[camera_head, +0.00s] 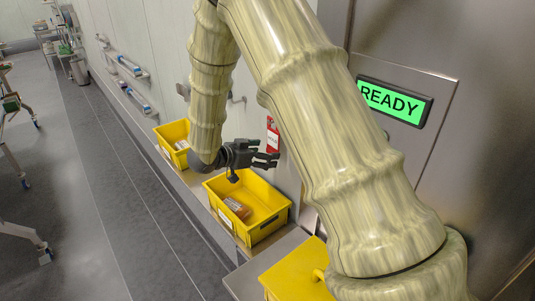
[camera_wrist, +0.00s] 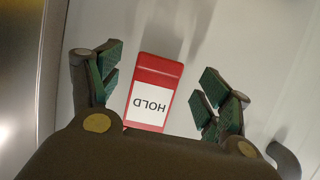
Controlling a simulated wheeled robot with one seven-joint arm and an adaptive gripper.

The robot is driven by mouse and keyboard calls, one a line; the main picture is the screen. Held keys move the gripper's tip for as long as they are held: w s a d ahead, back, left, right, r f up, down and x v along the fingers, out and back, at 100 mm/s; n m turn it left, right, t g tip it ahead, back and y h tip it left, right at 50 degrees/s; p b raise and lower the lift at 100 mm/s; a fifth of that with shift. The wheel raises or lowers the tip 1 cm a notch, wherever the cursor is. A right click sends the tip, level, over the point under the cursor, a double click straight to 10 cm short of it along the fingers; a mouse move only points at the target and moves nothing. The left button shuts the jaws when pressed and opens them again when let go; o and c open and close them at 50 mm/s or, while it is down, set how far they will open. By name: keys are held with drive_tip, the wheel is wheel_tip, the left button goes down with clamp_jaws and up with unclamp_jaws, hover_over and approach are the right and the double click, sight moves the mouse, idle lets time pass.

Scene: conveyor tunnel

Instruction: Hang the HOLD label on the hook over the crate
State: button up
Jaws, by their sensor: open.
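The HOLD label (camera_head: 272,137) is a red tag with a white panel, upright against the pale wall above the middle yellow crate (camera_head: 284,214). In the wrist view the label (camera_wrist: 153,95) shows with its text upside down, between my two fingers, with gaps on both sides. My gripper (camera_head: 273,160) is open and empty, over the crate's back edge and just beside the label. Whether a hook bears the label is hidden. A curved grey piece (camera_wrist: 284,160) shows at the lower right of the wrist view; I cannot tell if it is a hook.
The middle crate holds a brownish package (camera_head: 237,208). Another yellow crate (camera_head: 171,133) stands farther along the ledge, and a yellow bin (camera_head: 290,272) stands nearer. A green READY sign (camera_head: 394,101) is on the steel panel at right. Wall rails are at left.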

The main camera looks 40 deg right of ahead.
drive_tip(key=v, duration=0.9)
drive_tip(key=shift+a+r, duration=0.15)
drive_tip(key=shift+a, duration=0.2)
drive_tip(key=shift+s, duration=0.1)
idle(0.3)
